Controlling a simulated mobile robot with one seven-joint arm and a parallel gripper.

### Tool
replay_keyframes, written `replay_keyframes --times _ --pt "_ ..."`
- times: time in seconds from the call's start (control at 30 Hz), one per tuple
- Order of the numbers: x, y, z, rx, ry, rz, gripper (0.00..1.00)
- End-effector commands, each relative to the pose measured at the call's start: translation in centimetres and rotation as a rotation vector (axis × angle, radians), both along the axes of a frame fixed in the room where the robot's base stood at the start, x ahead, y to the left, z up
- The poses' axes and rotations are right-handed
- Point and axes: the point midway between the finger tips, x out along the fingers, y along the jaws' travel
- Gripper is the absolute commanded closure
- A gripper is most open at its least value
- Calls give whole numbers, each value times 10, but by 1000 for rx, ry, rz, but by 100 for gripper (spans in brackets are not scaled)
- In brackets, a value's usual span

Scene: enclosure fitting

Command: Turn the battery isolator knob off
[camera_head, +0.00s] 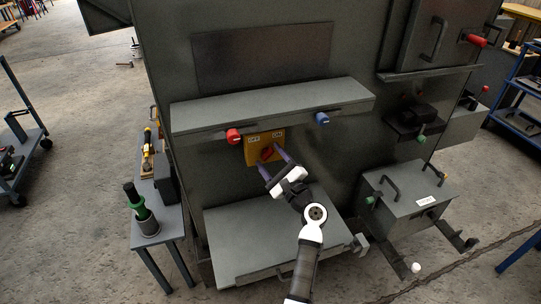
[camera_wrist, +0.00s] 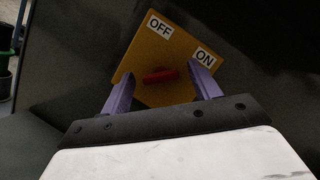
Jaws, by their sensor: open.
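The battery isolator is a yellow plate (camera_head: 251,151) on the grey enclosure front, with an OFF label at its left and an ON label at its right. Its red knob (camera_head: 267,154) sits in the middle of the plate. In the wrist view the yellow plate (camera_wrist: 174,50) looks tilted and the red knob (camera_wrist: 160,76) appears as a short bar. My gripper (camera_head: 271,162) is in front of the plate with its purple fingers apart. In the wrist view my open gripper (camera_wrist: 160,86) has one finger on each side of the knob, with gaps between; contact is not visible.
A grey shelf (camera_head: 270,104) juts out above the plate, with a red knob (camera_head: 233,135) and a blue knob (camera_head: 322,118) under its edge. A lower grey panel (camera_head: 270,238) lies below my arm. A side table (camera_head: 161,224) stands at left, and a grey box (camera_head: 405,196) at right.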

Motion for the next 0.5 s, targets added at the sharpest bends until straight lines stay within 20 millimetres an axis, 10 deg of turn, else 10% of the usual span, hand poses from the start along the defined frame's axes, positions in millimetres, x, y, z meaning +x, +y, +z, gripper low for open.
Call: replay_keyframes --times 0.33,0.5 --pt "3 2 1 -1 -1 0 38" --pt "3 2 1 -1 -1 0 60"
